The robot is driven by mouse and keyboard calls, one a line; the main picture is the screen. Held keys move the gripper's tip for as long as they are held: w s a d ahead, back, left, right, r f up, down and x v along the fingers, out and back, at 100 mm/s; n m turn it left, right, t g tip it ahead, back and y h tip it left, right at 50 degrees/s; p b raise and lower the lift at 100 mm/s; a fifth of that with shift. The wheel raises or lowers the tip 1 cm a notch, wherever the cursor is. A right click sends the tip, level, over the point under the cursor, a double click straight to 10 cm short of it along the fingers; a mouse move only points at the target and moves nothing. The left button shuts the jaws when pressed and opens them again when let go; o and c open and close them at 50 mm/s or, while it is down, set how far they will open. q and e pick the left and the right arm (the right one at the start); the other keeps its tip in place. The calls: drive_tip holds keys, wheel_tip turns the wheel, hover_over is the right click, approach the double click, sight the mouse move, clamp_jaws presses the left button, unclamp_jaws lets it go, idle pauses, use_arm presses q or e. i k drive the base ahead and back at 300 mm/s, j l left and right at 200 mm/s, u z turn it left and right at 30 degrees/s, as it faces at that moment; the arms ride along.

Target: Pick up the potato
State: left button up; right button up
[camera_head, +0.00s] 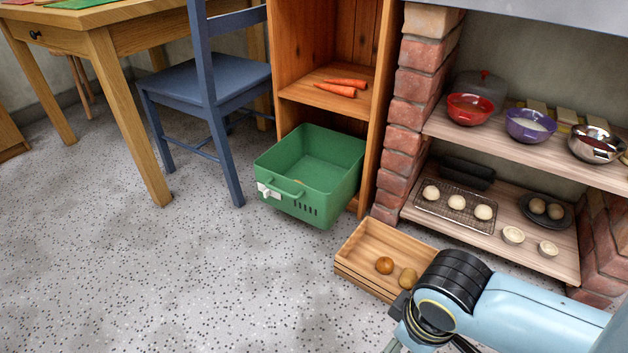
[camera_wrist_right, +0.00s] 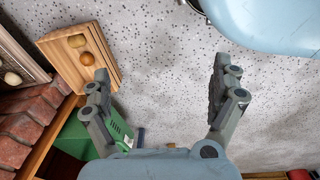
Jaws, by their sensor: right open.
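A wooden crate (camera_head: 365,240) stands on the floor in front of the brick plinth. In it lie a tan potato (camera_head: 407,278) and a rounder orange-brown onion (camera_head: 384,265), side by side. In the right wrist view the crate (camera_wrist_right: 62,66) is at the upper left, with the potato (camera_wrist_right: 76,41) and the onion (camera_wrist_right: 87,58) inside. My right gripper (camera_wrist_right: 160,68) is open and empty, its fingers wide apart over bare floor beside the crate. In the head view its fingers are mostly hidden or cut off at the bottom edge. My left gripper is not in view.
A green bin (camera_head: 315,170) stands behind the crate, before a wooden shelf with carrots (camera_head: 340,88). The brick pillar (camera_head: 412,110) and low shelf (camera_head: 490,215) with dough balls and a dark plate (camera_head: 545,219) are close behind. The floor at left is clear.

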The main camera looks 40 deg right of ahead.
sight(407, 280)
drive_tip(key=z, duration=2.1)
drive_tip(key=i+l+u, duration=0.2)
drive_tip(key=i+u, duration=0.2)
drive_tip(key=i+l+u, duration=0.4)
drive_tip(key=i+j, duration=0.05)
